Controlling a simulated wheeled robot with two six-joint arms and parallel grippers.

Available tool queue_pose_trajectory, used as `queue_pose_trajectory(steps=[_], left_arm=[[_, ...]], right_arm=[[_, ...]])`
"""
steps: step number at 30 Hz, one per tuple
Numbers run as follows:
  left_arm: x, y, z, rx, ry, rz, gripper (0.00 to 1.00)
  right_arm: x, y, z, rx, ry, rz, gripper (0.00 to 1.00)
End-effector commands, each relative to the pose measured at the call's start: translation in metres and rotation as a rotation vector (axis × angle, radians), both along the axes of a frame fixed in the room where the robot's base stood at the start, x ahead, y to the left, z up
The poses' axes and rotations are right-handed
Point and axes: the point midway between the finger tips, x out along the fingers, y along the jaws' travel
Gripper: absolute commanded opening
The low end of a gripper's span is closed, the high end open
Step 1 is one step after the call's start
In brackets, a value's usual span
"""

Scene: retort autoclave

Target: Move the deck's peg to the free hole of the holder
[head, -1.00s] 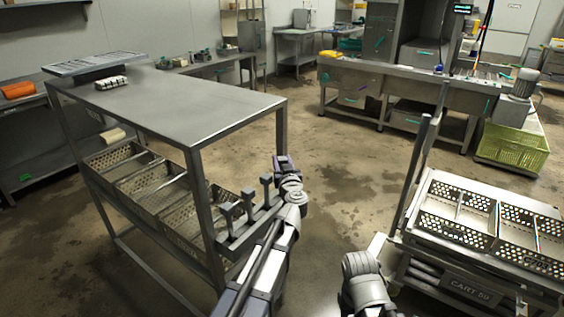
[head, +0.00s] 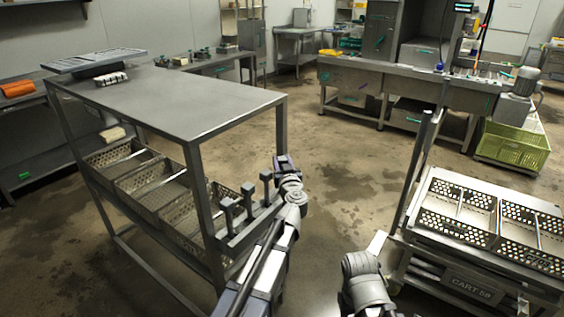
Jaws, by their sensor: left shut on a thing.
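A grey bar-like holder (head: 240,238) runs along the near right side of the steel table. Several short grey posts with block heads, which look like pegs (head: 247,197), stand upright along it. My left gripper (head: 285,163) is just beyond the far end of this bar, beside the table's front leg. The holder's free hole is not visible. My right arm shows at the bottom centre, and its gripper is not visible.
The steel table's top (head: 190,100) carries a raised rack (head: 95,60) and a small black-and-white block (head: 112,79). Perforated baskets (head: 150,185) sit below. A cart (head: 470,285) with perforated trays stands right. The wet floor (head: 345,150) between is clear.

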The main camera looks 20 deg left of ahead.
Motion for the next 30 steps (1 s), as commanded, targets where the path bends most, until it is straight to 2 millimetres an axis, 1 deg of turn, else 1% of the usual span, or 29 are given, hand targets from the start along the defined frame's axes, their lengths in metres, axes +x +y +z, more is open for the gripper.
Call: queue_pose_trajectory(steps=[15, 16, 24, 25, 30], left_arm=[[0.0000, 0.0000, -0.0075, 0.001, 0.000, 0.000, 0.00], [0.0001, 0.0000, -0.0068, 0.001, 0.000, 0.000, 0.43], [0.0000, 0.0000, -0.0068, 0.000, 0.000, 0.000, 0.73], [0.0000, 0.0000, -0.0068, 0.000, 0.000, 0.000, 0.75], [0.0000, 0.0000, -0.0070, 0.000, 0.000, 0.000, 0.75]], right_arm=[[0.0000, 0.0000, -0.0075, 0.000, 0.000, 0.000, 0.50], [0.0000, 0.0000, -0.0069, 0.000, 0.000, 0.000, 0.50], [0.0000, 0.0000, -0.0068, 0.000, 0.000, 0.000, 0.50], [0.0000, 0.0000, -0.0068, 0.000, 0.000, 0.000, 0.50], [0.0000, 0.0000, -0.0069, 0.000, 0.000, 0.000, 0.50]])
